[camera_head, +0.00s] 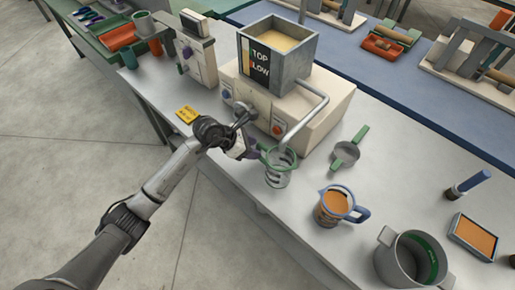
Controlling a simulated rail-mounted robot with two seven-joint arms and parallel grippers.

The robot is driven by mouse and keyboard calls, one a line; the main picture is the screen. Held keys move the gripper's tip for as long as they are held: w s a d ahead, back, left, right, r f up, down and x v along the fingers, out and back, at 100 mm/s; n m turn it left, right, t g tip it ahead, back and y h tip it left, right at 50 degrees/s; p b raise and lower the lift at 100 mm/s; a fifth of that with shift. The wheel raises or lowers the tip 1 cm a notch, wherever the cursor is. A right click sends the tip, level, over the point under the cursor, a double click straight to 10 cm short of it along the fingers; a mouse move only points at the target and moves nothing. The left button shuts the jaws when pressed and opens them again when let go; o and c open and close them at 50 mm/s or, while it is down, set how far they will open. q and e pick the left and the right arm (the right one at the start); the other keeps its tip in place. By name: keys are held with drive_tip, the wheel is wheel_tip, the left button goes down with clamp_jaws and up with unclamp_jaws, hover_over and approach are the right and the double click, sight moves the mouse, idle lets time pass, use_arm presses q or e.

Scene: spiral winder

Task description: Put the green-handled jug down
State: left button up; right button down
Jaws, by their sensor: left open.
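The green-handled jug (278,178) is clear with a green rim and dark markings. It stands upright on the grey bench (235,175) near its front edge, below the bent pipe of the winder machine (318,105). It looks empty. My left gripper (251,148) comes in from the left and is open right beside the jug's green handle. I cannot tell whether the fingers touch the handle, as it is small and partly covered. My right gripper is not in view.
A blue-handled jug of orange liquid (334,206), a green-handled strainer (346,153), a grey pot (408,258) and an orange-topped tray (474,237) stand to the right. A yellow label (187,114) lies left of the machine. The bench's front strip is mostly clear.

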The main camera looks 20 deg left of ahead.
use_arm(q)
drive_tip(key=p+v, duration=0.1)
drive_tip(key=v, duration=0.8)
drive_tip(key=s+d+r+n+t+h, duration=0.6)
drive_tip(key=d+r+n+t+h, duration=0.15)
drive_tip(key=n+t, duration=0.55)
drive_tip(key=s+a+f+n+g+y, duration=0.2)
drive_tip(key=s+a+f+n+y, duration=0.3)
drive_tip(key=n+y, duration=0.6)
drive_tip(key=s+a+f+n+g+y, duration=0.25)
drive_tip(key=f+n+y, duration=0.45)
drive_tip(key=n, duration=0.8)
drive_tip(key=s+d+f+n+g+h, duration=0.1)
drive_tip(key=s+d+f+n+g, duration=0.1)
drive_tip(key=s+f+g, duration=0.3)
drive_tip(key=s+d+f+n+g+h, duration=0.2)
drive_tip(key=s+f+g, duration=0.3)
drive_tip(key=s, duration=0.9)
drive_tip(key=shift+f+n, duration=0.3)
drive_tip(key=shift+n, duration=0.4)
